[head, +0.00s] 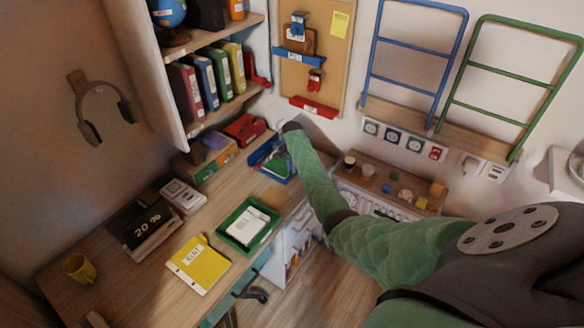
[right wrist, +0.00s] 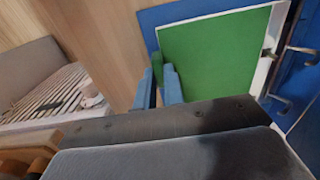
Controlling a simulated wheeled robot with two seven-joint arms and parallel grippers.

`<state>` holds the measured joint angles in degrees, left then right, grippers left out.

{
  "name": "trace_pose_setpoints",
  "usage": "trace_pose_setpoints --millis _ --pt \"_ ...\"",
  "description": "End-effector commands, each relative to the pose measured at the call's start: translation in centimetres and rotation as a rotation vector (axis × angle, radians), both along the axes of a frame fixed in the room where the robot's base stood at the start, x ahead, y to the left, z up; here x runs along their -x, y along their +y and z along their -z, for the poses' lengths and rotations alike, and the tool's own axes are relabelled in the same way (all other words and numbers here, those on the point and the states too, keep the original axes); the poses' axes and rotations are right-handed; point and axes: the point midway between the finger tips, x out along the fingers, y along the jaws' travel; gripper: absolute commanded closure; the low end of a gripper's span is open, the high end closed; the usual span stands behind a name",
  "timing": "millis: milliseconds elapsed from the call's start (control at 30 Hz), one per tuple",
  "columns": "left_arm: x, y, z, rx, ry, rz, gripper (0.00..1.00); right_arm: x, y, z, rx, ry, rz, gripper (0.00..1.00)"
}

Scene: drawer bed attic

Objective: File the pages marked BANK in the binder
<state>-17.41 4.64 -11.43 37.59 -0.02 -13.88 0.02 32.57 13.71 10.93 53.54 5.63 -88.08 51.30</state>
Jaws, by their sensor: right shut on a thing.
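The blue binder (head: 262,151) lies open at the back of the desk, and it also shows in the right wrist view (right wrist: 150,24). A green sheet (right wrist: 215,55) lies in it, with white edges and metal rings on its right. My right gripper (right wrist: 158,72) is at the sheet's left edge, shut on a small green tab (right wrist: 157,66). In the head view the right arm ends beside the binder and the fingers are hard to make out. White pages (head: 250,223) lie in a green tray (head: 226,238). My left gripper is not in view.
A yellow pad (head: 200,270) with a label too small to read surely lies left of the tray. A dark sign (head: 140,222), calculator (head: 182,196) and yellow mug (head: 79,268) stand farther left. Several binders (head: 206,82) fill the shelf above.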

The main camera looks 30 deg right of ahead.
Motion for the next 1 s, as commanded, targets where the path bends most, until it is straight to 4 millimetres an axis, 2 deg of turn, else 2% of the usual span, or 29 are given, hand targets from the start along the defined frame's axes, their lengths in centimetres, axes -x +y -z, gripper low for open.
trace_pose_setpoints --millis 100,133,233,600,733,833,1000 --pt "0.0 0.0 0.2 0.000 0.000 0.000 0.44 0.0 0.0 0.3 0.000 0.000 0.000 1.00" --pt "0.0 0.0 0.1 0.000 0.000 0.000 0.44 0.0 0.0 0.2 0.000 -0.001 0.000 0.84" --pt "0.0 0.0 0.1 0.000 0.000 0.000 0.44 0.0 0.0 0.2 0.000 0.000 0.000 0.64" --pt "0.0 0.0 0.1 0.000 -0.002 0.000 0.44 0.0 0.0 0.2 0.000 0.000 0.000 0.64" --pt "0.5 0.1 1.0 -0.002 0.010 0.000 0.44 -0.1 0.0 -1.0 0.001 -0.003 0.000 0.64" --pt "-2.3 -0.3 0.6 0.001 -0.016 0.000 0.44 0.0 0.0 -2.5 0.001 -0.003 0.000 0.64" --pt "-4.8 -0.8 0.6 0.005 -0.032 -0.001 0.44 0.0 0.0 -5.2 0.001 -0.004 0.000 0.64"
